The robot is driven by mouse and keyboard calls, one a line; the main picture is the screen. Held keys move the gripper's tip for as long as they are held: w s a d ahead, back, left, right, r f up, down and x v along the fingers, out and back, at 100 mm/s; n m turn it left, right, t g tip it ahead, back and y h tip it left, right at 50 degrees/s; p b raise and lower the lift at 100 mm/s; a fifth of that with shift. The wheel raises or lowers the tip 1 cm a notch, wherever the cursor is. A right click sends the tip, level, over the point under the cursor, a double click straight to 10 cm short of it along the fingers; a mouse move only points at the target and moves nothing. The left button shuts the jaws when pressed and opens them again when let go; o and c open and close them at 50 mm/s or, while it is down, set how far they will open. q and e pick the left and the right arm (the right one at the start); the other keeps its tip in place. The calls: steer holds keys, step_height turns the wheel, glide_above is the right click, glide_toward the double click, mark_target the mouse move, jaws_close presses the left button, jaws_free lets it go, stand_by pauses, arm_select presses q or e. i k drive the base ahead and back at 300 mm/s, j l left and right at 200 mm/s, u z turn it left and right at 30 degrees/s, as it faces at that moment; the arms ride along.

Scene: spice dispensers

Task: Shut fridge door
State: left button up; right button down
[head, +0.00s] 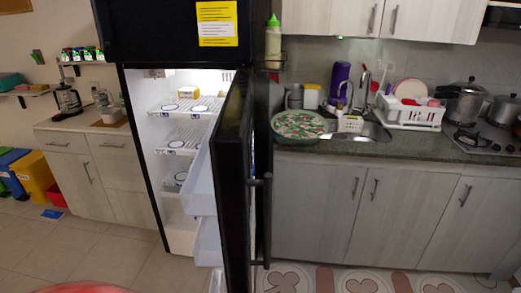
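The fridge (150,120) stands in the middle left of the head view, black outside with a lit white inside. Its lower door (233,165) is open and swung out toward me, hinged on the right side, seen nearly edge-on. A dark vertical handle (267,220) is on the door's outer face, to the right. White door bins (200,185) show on the inner side. The upper black door (165,30) appears shut and carries a yellow-and-white note (217,22). Neither of my grippers is in view.
A counter with grey cabinets (350,210) runs right of the fridge, holding a sink, dish rack (410,112) and pots (465,103). Cabinets (88,170) and coloured bins (33,178) stand at left. Tiled floor (85,250) is clear in front. A patterned mat (390,281) lies at right.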

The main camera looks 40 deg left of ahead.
mark_target(217, 183)
steer(key=i+l+u, duration=0.25)
steer(key=u, duration=0.25)
steer(key=i+l+u, duration=0.15)
steer(key=l+u, duration=0.3)
steer(key=i+l+u, duration=0.15)
steer(key=u, duration=0.35)
steer(key=l+u, duration=0.5)
steer(key=k+j+u, duration=0.15)
steer(key=k+l, duration=0.05)
steer(key=k, duration=0.1)
